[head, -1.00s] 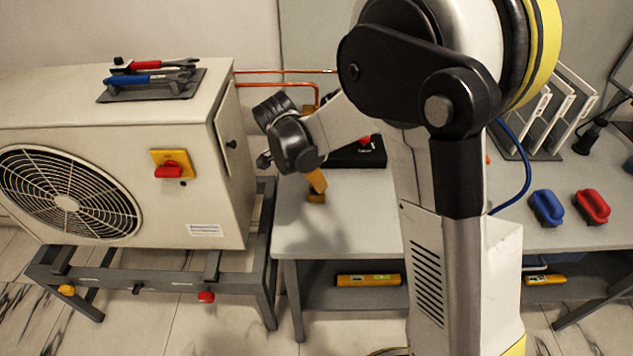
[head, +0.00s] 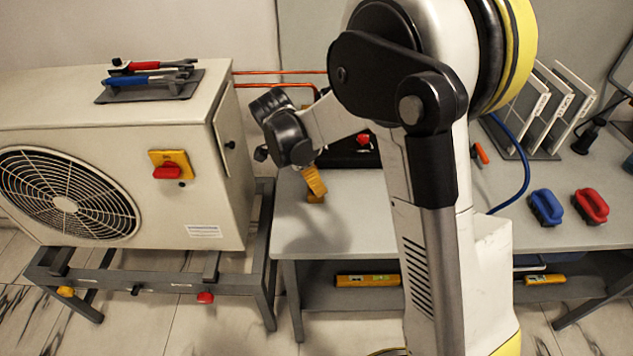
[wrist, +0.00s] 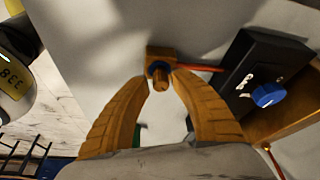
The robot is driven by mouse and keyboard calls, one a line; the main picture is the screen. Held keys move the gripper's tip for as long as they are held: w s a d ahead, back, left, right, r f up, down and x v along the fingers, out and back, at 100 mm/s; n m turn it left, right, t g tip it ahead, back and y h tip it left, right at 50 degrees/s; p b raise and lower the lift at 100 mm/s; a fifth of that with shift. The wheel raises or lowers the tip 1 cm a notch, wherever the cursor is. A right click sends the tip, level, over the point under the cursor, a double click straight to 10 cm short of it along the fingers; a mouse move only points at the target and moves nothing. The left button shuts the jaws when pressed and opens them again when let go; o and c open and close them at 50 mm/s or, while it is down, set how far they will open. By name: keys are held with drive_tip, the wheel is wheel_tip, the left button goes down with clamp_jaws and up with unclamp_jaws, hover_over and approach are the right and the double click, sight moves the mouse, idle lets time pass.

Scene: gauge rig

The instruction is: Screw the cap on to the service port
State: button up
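In the wrist view the two curved yellow-orange fingers of my gripper (wrist: 161,78) reach up from the bottom, their tips close together.
A black box (wrist: 262,66) with a blue knob (wrist: 268,95) stands close on the right in the wrist view. The fan unit (head: 110,120) is left of the bench (head: 345,222). The bench front is clear.

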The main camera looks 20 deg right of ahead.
drive_tip(key=o, duration=0.4)
drive_tip(key=v, duration=1.2)
